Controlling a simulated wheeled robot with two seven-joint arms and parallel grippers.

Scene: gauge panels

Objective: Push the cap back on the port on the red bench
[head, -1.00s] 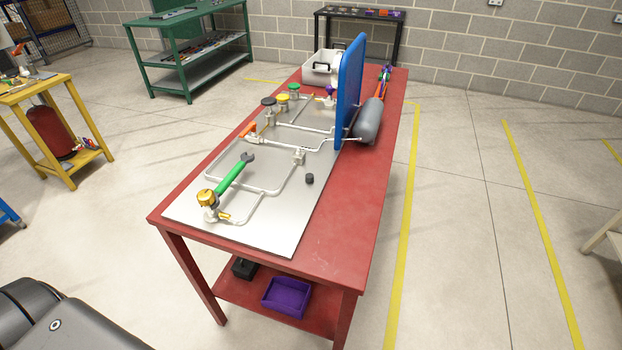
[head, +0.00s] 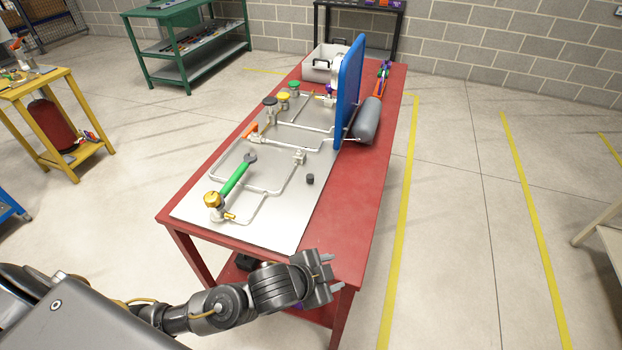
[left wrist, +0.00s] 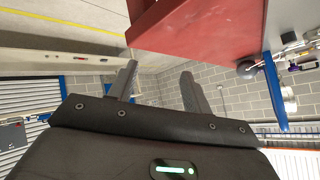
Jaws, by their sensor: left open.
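A small dark cap (head: 310,179) stands on the grey metal plate (head: 285,222) on the red bench (head: 350,215), close to the plate's right edge. A pale pipe fitting (head: 299,157) is just behind it; I cannot tell whether this is the port. My left gripper (head: 329,269) is open and empty by the bench's front edge, well in front of the cap. In the left wrist view its two fingers (left wrist: 160,82) are spread with nothing between them, and the red bench (left wrist: 205,28) is at the top. My right gripper is in neither view.
A green wrench (head: 236,178) and a brass-coloured valve (head: 213,200) are on the plate's left. The bench's right front strip is bare.

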